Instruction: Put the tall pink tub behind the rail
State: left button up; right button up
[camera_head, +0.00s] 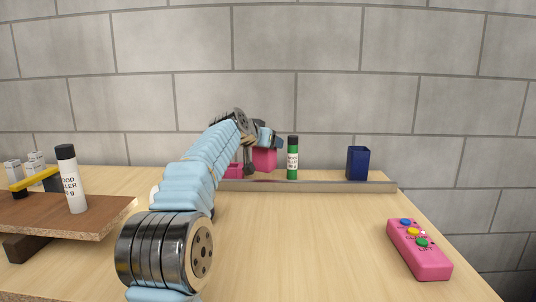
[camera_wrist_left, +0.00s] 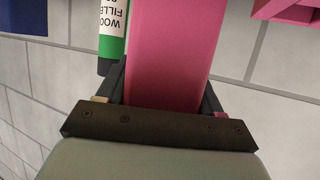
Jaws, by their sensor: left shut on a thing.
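The tall pink tub (camera_head: 265,158) is beyond the grey rail (camera_head: 310,187) in the head view, partly covered by my left arm. It also fills the middle of the left wrist view (camera_wrist_left: 172,45). My left gripper (camera_wrist_left: 165,92) is shut on it, with a dark finger on each side. In the head view the gripper (camera_head: 270,138) is at the tub's top. I cannot tell whether the tub's base touches the table. My right gripper is in neither view.
Behind the rail, a lower pink thing (camera_head: 233,170) is left of the tub, and a green bottle (camera_head: 292,160) and a navy container (camera_head: 358,163) are to its right. A brown board (camera_head: 100,212) at left bears a black-capped bottle (camera_head: 72,180). A pink button box (camera_head: 418,250) lies front right.

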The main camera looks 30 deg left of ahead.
aim_at(268, 154)
pick_arm(q)
jog(key=f, duration=0.4)
jog(key=shift+w+a, duration=0.1)
jog(key=shift+w, duration=0.3)
jog(key=shift+f, duration=0.1)
jog(key=shift+f, duration=0.15)
jog(key=o, duration=0.7)
jog(key=shift+o, duration=0.2)
